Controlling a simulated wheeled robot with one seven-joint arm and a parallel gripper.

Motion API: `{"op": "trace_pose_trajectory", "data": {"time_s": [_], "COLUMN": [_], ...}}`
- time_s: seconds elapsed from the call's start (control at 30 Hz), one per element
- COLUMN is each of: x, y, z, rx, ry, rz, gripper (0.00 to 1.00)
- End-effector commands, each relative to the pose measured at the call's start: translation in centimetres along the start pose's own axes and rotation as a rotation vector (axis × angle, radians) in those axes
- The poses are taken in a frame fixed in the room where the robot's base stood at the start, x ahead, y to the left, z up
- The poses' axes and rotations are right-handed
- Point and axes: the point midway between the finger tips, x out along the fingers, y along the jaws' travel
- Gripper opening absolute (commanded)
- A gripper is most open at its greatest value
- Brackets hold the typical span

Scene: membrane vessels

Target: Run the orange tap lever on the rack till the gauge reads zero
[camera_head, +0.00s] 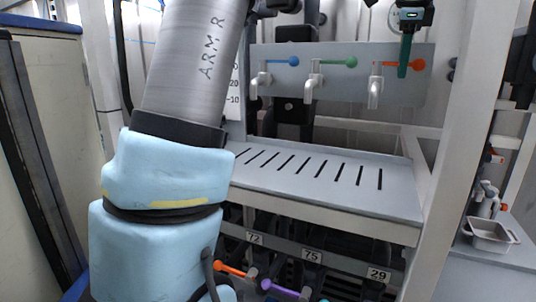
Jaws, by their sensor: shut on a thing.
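The orange tap lever (418,65) sticks out to the right from the top of the rightmost white tap (375,92) on the grey rack panel (335,95). My gripper (403,70) comes down from above with dark green fingers, shut on the lever between the tap and its round orange end. The fingers hide part of the lever. A white scale (236,95) with "20" and "10" stands left of the panel. My arm covers much of it, and I cannot make out its reading.
Blue (293,61) and green (351,62) levers sit on the taps to the left. A slotted grey tray (300,190) lies below. A white post (470,130) stands close on the right. Orange (230,269) and purple (280,289) handles sit low under the tray.

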Motion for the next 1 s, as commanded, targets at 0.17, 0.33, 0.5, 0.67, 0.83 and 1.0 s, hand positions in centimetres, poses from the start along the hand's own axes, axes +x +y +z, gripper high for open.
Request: {"op": "trace_pose_trajectory", "data": {"time_s": [0.17,0.33,0.5,0.67,0.83,1.0], "x": [0.0,0.0,-0.3,-0.6,-0.8,-0.9], "y": [0.0,0.1,0.9,1.6,2.0,2.4], "z": [0.0,0.1,0.5,0.6,0.7,1.1], "rx": [0.000,0.014,0.155,0.310,0.385,0.482], "ry": [0.000,0.005,0.066,0.132,0.162,0.203], "rz": [0.000,0.000,0.000,-0.001,0.000,0.000], "gripper": [0.00,0.00,0.00,0.00,0.00,0.00]}}
